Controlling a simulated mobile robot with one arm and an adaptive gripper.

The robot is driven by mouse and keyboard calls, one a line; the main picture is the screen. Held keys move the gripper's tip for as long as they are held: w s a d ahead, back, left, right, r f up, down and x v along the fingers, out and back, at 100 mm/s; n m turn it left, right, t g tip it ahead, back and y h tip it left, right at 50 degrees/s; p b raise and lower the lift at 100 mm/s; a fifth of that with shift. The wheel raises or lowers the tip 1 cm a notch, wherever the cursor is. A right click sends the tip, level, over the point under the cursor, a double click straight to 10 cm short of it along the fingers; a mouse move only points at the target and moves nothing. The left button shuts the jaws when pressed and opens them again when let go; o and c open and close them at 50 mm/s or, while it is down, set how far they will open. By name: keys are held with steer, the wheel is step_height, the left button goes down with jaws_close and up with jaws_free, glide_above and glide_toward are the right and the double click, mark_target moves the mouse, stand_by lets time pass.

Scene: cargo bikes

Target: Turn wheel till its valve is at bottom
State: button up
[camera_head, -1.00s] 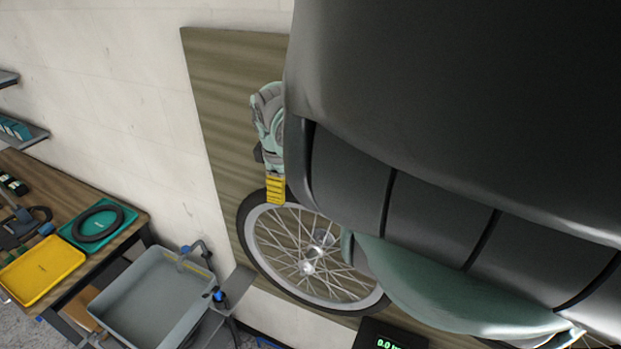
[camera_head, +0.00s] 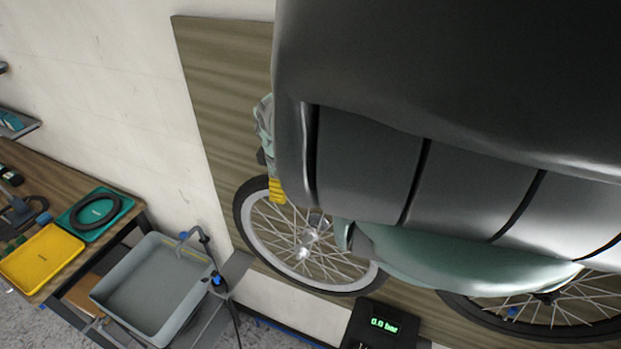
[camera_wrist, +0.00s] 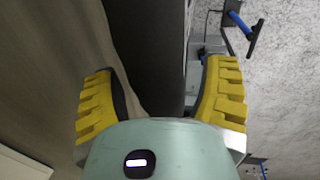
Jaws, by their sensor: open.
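The spoked wheel (camera_head: 305,245) with a black tyre and pale rim stands in front of a wooden panel in the head view. My arm covers its upper right part. I cannot make out its valve. My gripper (camera_head: 277,190) is at the upper left of this wheel, one yellow finger showing by the tyre. In the wrist view my gripper (camera_wrist: 165,82) is open, its two yellow fingers spread apart. The dark tyre (camera_wrist: 158,50) runs between them, with gaps on both sides.
A second spoked wheel (camera_head: 545,310) shows at the lower right, partly behind my arm. A display (camera_head: 383,326) reading 0.0 bar sits below the wheels. A grey basin (camera_head: 150,290) and a bench with a yellow tray (camera_head: 40,258) and a teal tray (camera_head: 75,222) stand left.

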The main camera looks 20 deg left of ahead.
jaws_close()
stand_by(0.6)
steer(key=shift+w+d+f+b, duration=0.1)
steer(key=shift+b, duration=0.35)
